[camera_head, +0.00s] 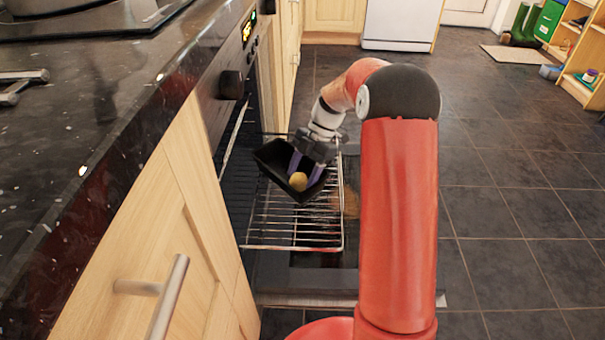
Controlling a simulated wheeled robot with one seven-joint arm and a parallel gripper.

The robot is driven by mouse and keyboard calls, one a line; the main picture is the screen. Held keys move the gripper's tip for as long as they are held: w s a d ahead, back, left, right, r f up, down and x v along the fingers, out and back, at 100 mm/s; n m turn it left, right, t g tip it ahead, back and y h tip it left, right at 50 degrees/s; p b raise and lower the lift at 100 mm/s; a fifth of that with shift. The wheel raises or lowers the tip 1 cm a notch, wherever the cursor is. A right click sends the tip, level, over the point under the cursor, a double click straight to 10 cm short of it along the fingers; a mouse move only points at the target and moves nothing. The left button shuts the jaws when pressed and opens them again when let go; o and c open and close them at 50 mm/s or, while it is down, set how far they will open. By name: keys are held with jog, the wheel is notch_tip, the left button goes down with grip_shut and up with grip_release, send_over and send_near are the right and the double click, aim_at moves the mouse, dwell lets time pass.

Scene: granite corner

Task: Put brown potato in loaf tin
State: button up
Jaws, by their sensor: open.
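The brown potato (298,181) is a small yellow-brown lump inside the black loaf tin (270,160). The loaf tin sits on the pulled-out wire oven rack (292,229), towards its far end. My gripper (305,178) points down into the tin with its two purple fingers apart. The potato shows between the fingertips, low in the tin. My gripper and arm hide part of the tin's far side. Whether a finger touches the potato cannot be told.
The dark granite worktop (90,125) with a hob runs along the left, above wooden cupboards with a bar handle (165,300). An oven knob (231,84) sticks out near the rack. The tiled floor (510,220) is clear on the right. Shelves (580,60) stand far right.

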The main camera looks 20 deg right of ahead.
jog(key=p+v, duration=0.2)
jog(key=v, duration=0.9)
jog(key=s+a+r+m+t+h, duration=0.1)
jog(key=s+a+r+m+h, duration=0.15)
jog(key=s+r, duration=0.2)
jog(key=s+a+r+m+t+h, duration=0.1)
jog(key=s+a+r+m+t, duration=0.15)
jog(key=s+r+m, duration=0.4)
jog(key=s+f+m+t+h, duration=0.1)
jog(key=s+m+t, duration=0.1)
jog(key=s+m, duration=0.5)
jog(key=s+a+f+m+t+h, duration=0.1)
jog(key=s+f+m+t, duration=0.1)
jog(key=s+m, duration=0.5)
jog(key=s+t, duration=0.1)
jog(key=s, duration=0.4)
jog(key=shift+a+b, duration=0.15)
jog(key=shift+b, duration=0.15)
jog(key=shift+s, duration=0.15)
